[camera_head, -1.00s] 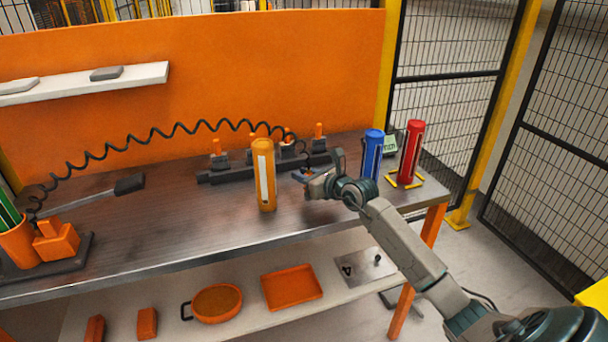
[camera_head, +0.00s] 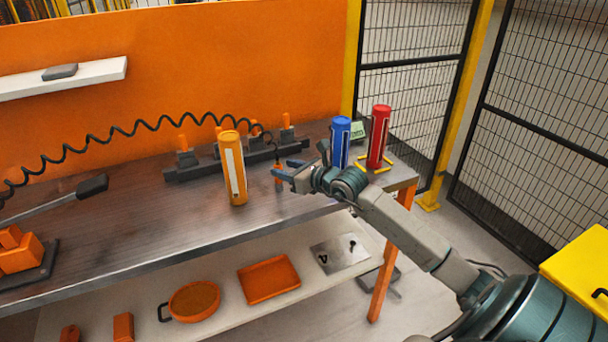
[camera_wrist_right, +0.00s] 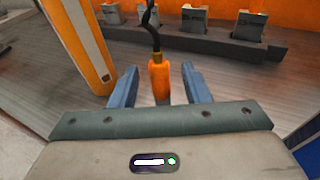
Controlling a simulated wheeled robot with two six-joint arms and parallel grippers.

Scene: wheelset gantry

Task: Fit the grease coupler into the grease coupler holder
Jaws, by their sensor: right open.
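The grease coupler (camera_head: 278,173) is a small orange handle on a black coiled cord, just in front of the dark rack. In the right wrist view the coupler (camera_wrist_right: 159,78) is upright between the fingers, with a visible gap on each side. My right gripper (camera_head: 287,168) is open around it and not closed on it. Its blue fingers (camera_wrist_right: 160,88) also show in the right wrist view. The dark rack (camera_head: 208,170) at the back of the bench, with grey blocks and orange pieces, looks like the coupler holder. The coupler's lower end is hidden by the gripper. My left gripper is out of view.
An orange cylinder (camera_head: 232,170) stands close left of the gripper. Blue (camera_head: 340,143) and red (camera_head: 379,137) cylinders stand behind to the right. The cord (camera_head: 120,137) crosses the bench's back. The bench's front middle (camera_head: 150,225) is clear.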

